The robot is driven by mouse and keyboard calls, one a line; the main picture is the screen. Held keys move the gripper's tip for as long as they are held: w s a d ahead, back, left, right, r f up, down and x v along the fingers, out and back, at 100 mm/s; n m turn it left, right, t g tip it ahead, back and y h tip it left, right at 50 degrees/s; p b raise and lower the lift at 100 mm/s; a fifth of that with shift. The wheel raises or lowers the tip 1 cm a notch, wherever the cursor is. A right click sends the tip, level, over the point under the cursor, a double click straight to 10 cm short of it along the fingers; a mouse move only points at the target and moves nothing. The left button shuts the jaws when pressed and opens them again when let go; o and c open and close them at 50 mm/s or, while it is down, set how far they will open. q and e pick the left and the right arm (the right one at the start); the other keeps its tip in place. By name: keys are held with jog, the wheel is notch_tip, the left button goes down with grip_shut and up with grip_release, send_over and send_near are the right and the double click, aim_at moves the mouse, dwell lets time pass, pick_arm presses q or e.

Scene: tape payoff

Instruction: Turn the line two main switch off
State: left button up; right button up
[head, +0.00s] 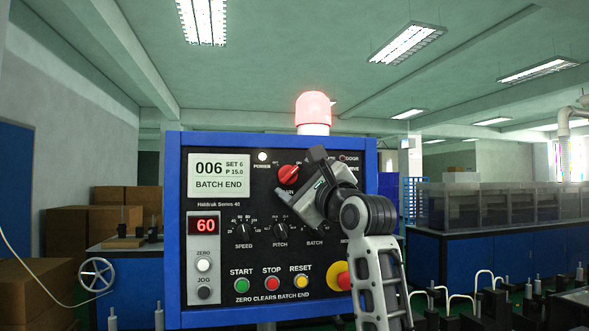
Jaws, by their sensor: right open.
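The main switch (289,174) is a red rotary knob on the upper middle of the blue-framed control panel (174,235). Its pointer tilts to the upper right, towards the ON mark. The label under it is partly hidden by my gripper. My right gripper (303,182) is open in front of the panel, just right of the knob, with its fingers towards the panel. I cannot tell whether it touches the knob. The display (219,176) reads 006, SET 6, P 15.0, BATCH END. My left gripper is not in view.
A red beacon (314,108) glows on top of the panel. Green, red and yellow buttons (271,283) and a red emergency knob (343,281) sit low on the panel. Speed and pitch dials (244,230) lie below the switch. Cartons (125,220) stand left; blue cabinets (480,260) stand right.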

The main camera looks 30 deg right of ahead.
aim_at(289, 175)
jog(key=shift+x, duration=1.1)
jog(key=c, duration=1)
